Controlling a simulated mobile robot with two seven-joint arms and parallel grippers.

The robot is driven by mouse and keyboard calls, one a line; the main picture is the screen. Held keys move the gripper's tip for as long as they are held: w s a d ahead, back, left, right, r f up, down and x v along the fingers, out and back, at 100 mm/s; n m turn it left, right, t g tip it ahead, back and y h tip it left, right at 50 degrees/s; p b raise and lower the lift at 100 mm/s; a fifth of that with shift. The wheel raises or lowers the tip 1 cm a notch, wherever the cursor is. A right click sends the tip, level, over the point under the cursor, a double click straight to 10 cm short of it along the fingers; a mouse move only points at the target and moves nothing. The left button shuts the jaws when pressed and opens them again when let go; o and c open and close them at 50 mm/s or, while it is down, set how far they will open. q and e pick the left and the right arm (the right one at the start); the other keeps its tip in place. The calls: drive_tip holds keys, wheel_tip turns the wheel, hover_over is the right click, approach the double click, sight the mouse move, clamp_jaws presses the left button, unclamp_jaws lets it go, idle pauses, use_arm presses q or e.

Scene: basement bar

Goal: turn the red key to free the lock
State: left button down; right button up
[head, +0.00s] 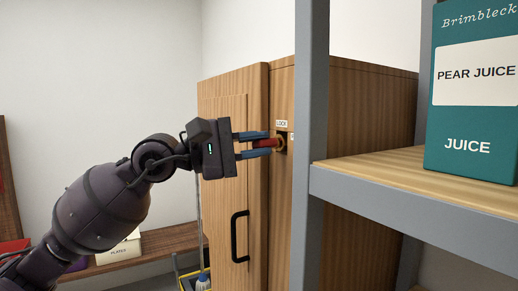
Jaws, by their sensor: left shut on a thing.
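A wooden cabinet (340,110) stands in the middle of the head view. A small label reading LOCK (282,124) sits on its front, above a dark lock plate (287,150). The red key (267,143) sticks out of the lock there. My left gripper (262,143) comes in from the left with its two blue fingers shut on the red key, one above and one below it. The fingers partly cover the key, so its exact turn angle is hard to tell. My right gripper is not in view.
A grey shelf post (312,120) rises just right of the lock. The shelf board (390,170) bears a teal pear juice carton (470,155). A black handle (240,236) is on the cabinet door below my left gripper. A low wooden shelf (160,243) with boxes stands behind my arm.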

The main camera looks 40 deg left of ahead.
use_arm(q)
drive_tip(key=shift+f+m+g, duration=0.1)
drive_tip(key=shift+m+g, duration=0.2)
drive_tip(key=shift+m, duration=0.3)
drive_tip(key=c, duration=1.1)
unclamp_jaws()
drive_tip(key=shift+c, duration=0.2)
drive_tip(key=shift+o, duration=0.6)
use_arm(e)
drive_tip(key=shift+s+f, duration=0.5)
use_arm(q)
drive_tip(key=shift+v, duration=1.05)
drive_tip(key=v, duration=0.8)
drive_tip(key=shift+s+a+p, duration=0.2)
drive_tip(key=shift+s+p, duration=0.1)
drive_tip(key=shift+p, duration=0.1)
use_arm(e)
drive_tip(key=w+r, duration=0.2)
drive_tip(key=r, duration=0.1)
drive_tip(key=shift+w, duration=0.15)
